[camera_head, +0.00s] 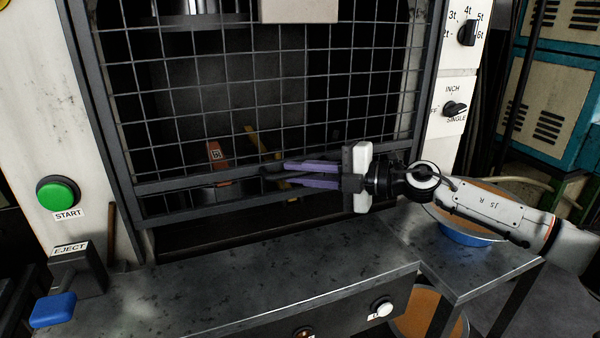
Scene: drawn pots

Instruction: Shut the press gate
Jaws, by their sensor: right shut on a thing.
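The press gate (140,196) is a dark wire-mesh panel in a dark frame, covering most of the press opening. Its lower bars stand above the metal bench, with a dark gap between them and the bench. My right gripper (274,178) reaches in from the right with purple fingers. It is shut on the gate at its lower bar, right of the middle; the exact grip is partly hidden by the fingers. Behind the mesh are an orange-red labelled piece (214,152) and a yellow bar (254,139). My left gripper is not in view.
A green START button (57,193) and a blue-ended EJECT lever (53,309) are at the left. Two black knobs (455,109) (468,33) are at the right. The metal bench top (270,272) is clear. A blue bowl (464,236) stands under my right arm.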

